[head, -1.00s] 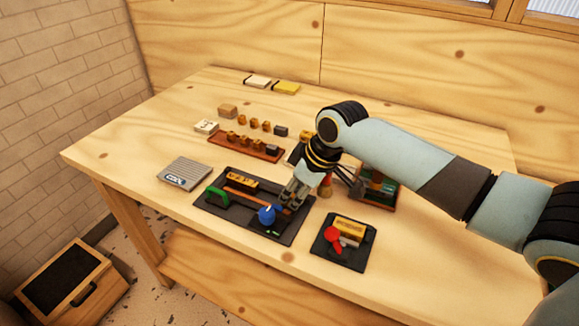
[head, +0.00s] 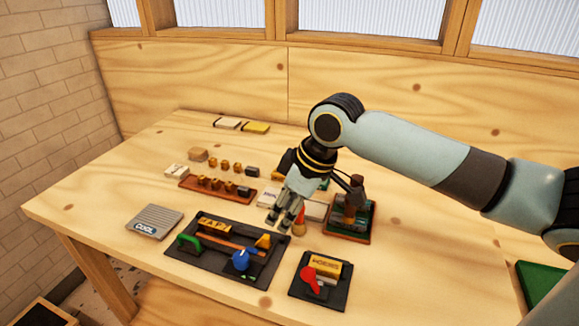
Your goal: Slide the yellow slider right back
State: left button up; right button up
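The yellow slider (head: 264,241) sits at the right end of a reddish track (head: 222,240) on the black panel (head: 191,257). My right gripper (head: 279,223) points down just behind and to the right of the slider, near the panel's far right corner. Its fingertips look slightly apart, with nothing seen between them, and the slider appears clear of them. The exact height of the fingertips is hard to tell. My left gripper is not in view.
The panel also carries a green handle (head: 189,241), a yellow block (head: 214,226) and a blue knob (head: 241,260). A smaller black panel with a red lever (head: 309,279) stands to the right. An orange cone-like piece (head: 299,225) is close beside my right gripper.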

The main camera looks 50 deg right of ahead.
jog(key=v, duration=0.3)
jog(key=shift+f, duration=0.1)
dwell(0.5)
